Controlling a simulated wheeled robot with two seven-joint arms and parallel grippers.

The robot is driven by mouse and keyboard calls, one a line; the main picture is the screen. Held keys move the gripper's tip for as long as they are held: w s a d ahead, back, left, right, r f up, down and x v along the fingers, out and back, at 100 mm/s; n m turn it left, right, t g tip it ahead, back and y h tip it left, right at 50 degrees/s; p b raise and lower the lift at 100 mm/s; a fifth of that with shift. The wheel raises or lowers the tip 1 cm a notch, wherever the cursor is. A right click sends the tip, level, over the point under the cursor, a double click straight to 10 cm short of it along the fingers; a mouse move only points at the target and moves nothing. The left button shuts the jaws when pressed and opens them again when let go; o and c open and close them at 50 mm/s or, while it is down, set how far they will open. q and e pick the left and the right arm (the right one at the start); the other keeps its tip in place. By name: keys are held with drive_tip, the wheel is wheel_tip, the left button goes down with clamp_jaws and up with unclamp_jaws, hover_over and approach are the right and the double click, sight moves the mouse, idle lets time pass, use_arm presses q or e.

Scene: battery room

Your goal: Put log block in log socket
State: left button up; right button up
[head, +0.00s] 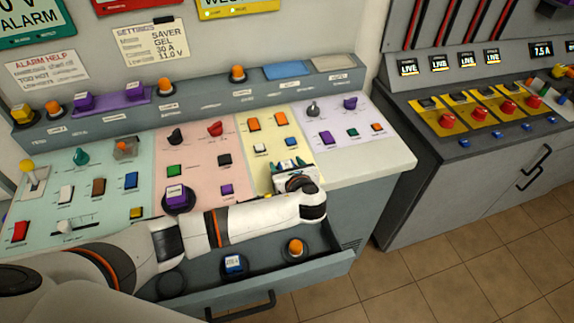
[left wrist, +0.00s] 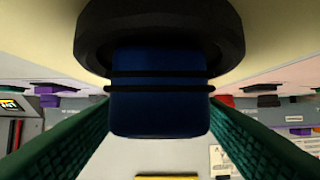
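A dark blue block (left wrist: 160,105) with two black bands shows close up in the left wrist view, seated at or against a round black socket (left wrist: 160,20) on a pale yellow surface. My left gripper (head: 288,163) is over the front of the yellow panel section, and its green fingers lie along both sides of this block. The fingers appear to touch it. The arm and gripper mostly hide the block and socket in the head view. Any label on it is hidden. A purple labelled block (head: 176,194) stands in a black socket on the pink section. My right gripper is out of view.
An open drawer (head: 335,266) below the panel holds a blue labelled block (head: 233,262), an orange knob (head: 295,247) and an empty-looking round dark place (head: 172,285). Several switches and buttons surround my gripper. A second console (head: 480,100) stands at the right.

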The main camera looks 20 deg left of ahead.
use_arm(q)
drive_tip(key=b+v, duration=0.1)
drive_tip(key=v, duration=1.1)
idle(0.4)
